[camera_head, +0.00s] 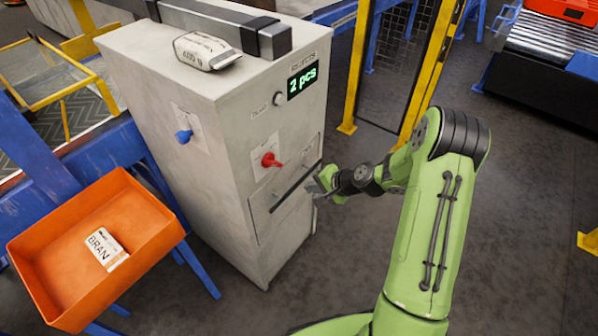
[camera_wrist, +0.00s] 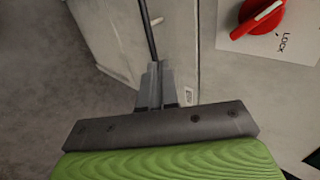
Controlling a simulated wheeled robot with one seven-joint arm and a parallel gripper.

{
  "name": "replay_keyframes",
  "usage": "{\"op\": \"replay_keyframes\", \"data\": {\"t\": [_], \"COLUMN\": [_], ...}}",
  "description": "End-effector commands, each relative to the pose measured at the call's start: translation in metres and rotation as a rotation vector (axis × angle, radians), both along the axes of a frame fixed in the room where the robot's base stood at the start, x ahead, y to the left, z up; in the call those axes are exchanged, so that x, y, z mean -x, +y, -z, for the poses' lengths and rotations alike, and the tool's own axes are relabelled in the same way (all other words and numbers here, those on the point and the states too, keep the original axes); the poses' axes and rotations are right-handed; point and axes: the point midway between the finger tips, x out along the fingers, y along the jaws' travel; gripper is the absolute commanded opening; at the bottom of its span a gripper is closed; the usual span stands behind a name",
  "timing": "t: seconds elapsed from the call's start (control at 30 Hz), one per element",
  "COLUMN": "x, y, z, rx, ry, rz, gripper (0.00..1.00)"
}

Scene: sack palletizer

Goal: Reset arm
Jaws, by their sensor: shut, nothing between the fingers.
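My green arm reaches in from the right in the head view. My gripper (camera_head: 322,187) is beside the front of the grey cabinet (camera_head: 180,85), close to a long dark bar handle (camera_head: 296,187). In the wrist view my gripper (camera_wrist: 155,85) has its fingers together with nothing between them. The dark bar (camera_wrist: 148,35) runs up from just beyond the fingertips there; I cannot tell whether they touch it. A red knob (camera_head: 270,160) sits above the bar, and it shows at top right in the wrist view (camera_wrist: 262,14), with the word LOCK beside it.
The cabinet also carries a blue knob (camera_head: 184,136) and a display (camera_head: 302,82) reading "2 pcs". A small sack (camera_head: 207,50) lies on top. An orange bin (camera_head: 55,285) at left holds a BRAN packet (camera_head: 106,249). A yellow-framed fence (camera_head: 358,65) stands behind.

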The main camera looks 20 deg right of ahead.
Motion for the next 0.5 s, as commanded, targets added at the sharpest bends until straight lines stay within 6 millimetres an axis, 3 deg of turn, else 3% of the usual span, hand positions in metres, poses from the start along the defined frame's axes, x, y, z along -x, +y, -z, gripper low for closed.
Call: {"op": "replay_keyframes", "data": {"t": [0.17,0.27,0.37,0.5], "x": [0.001,0.003,0.016,0.057], "y": [-0.001,0.003,0.014,0.031], "z": [0.000,-0.014,-0.061,-0.147], "rx": [0.000,0.034,0.158,0.403], "ry": [0.001,-0.004,-0.013,-0.016], "rz": [0.001,-0.032,-0.145,-0.336], "gripper": [0.00,0.00,0.00,0.00]}}
